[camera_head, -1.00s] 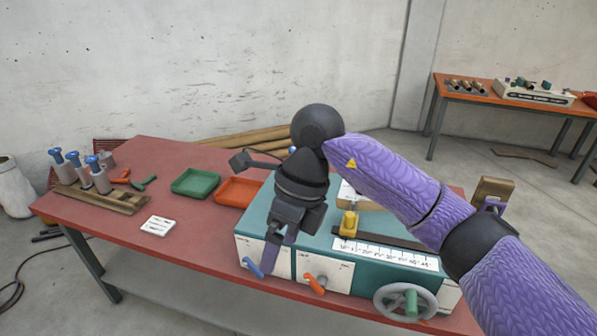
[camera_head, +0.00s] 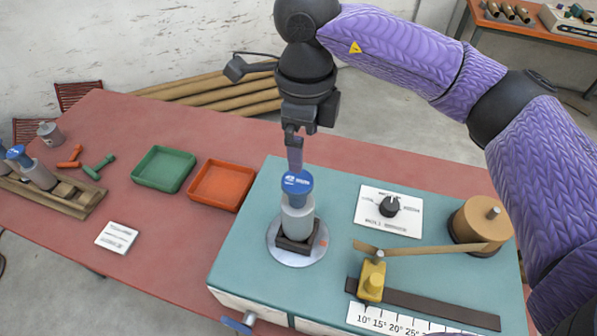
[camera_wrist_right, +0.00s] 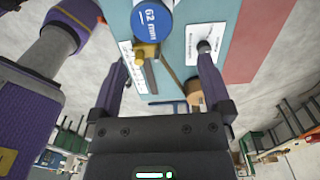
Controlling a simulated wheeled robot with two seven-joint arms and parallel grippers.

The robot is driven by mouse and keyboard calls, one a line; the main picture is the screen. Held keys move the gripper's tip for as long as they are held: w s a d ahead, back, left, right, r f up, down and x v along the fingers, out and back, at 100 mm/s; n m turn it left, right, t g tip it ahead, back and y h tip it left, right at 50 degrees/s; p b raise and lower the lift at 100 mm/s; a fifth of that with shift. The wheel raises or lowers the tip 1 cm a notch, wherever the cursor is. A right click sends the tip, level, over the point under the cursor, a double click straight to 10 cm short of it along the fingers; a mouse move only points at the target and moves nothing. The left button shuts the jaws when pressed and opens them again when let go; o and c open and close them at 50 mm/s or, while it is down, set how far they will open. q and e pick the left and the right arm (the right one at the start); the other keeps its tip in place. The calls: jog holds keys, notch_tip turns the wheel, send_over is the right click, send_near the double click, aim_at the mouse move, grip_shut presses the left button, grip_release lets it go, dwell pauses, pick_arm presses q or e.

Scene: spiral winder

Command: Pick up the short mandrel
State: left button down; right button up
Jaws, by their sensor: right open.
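A grey mandrel (camera_head: 298,220) with a blue cap (camera_head: 297,183) stands upright on a round plate (camera_head: 282,258) on the winder. Its labelled blue cap also shows at the top edge of the right wrist view (camera_wrist_right: 152,18). My right gripper (camera_head: 295,168) points down directly over the cap, its fingers seen edge-on. In the right wrist view its two fingers (camera_wrist_right: 161,75) are apart with nothing held between them. I cannot tell which mandrel is the short one. My left gripper is out of view.
The winder (camera_head: 250,215) carries a knob panel (camera_head: 372,219), a brown tape roll (camera_head: 482,218) and a yellow guide (camera_head: 372,277) on a scale. Green (camera_head: 164,169) and orange (camera_head: 222,186) trays sit left of it. The red table (camera_head: 115,140) is bare between the trays and back edge.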

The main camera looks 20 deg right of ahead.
aim_at(297, 180)
jog(key=f, duration=0.3)
jog(key=f+p, duration=0.1)
jog(key=f, duration=0.2)
jog(key=a+f, duration=0.1)
jog(key=f, duration=0.2)
jog(key=shift+s+f, duration=0.3)
jog(key=shift+f, duration=0.05)
jog(key=shift+w, duration=0.1)
grip_shut()
